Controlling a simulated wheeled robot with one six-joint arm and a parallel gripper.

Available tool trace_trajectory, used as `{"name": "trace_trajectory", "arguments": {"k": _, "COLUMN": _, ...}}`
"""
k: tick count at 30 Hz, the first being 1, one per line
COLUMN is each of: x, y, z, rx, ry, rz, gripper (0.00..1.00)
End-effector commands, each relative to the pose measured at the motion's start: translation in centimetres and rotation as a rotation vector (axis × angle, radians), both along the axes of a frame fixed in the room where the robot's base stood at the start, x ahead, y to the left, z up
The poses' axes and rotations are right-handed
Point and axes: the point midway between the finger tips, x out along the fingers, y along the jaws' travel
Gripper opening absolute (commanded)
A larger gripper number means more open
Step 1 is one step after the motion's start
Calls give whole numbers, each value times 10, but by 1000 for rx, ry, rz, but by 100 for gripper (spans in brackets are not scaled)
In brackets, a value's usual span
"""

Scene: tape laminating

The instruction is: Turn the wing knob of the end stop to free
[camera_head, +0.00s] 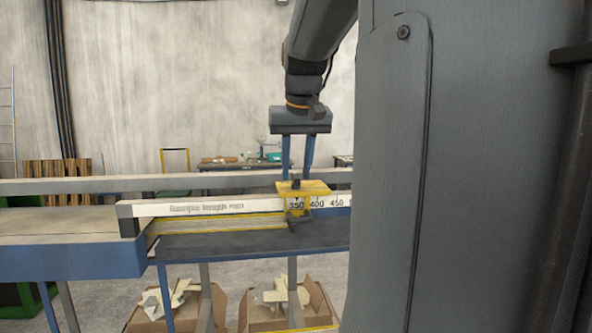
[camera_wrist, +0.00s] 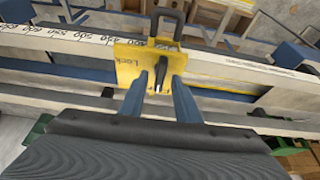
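The yellow end stop (camera_head: 316,188) sits on the white ruler rail near the 350 mark. Its black wing knob (camera_head: 296,184) is on top. In the wrist view the knob (camera_wrist: 160,76) stands on the yellow plate (camera_wrist: 127,73), its wing running roughly up and down the picture. The word "Lock" is printed left of it; any label on the right is mostly hidden by a finger. My gripper (camera_head: 297,175) points down from above, its blue fingers on either side of the knob. In the wrist view a gap shows between each finger and the knob.
The white ruler rail (camera_head: 220,207) runs along the blue bench (camera_head: 75,262). Cardboard boxes with offcuts (camera_head: 170,305) stand on the floor below. A work table stands far behind.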

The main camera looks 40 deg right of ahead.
Motion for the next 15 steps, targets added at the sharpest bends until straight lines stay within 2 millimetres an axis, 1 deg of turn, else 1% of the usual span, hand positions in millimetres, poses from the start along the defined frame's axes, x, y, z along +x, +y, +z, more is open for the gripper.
{"name": "trace_trajectory", "arguments": {"k": 10, "x": -17, "y": 10, "z": 48, "rx": -2, "ry": -3, "rz": 0, "gripper": 30}}
{"name": "trace_trajectory", "arguments": {"k": 15, "x": -23, "y": 14, "z": 64, "rx": -1, "ry": -2, "rz": 0, "gripper": 30}}
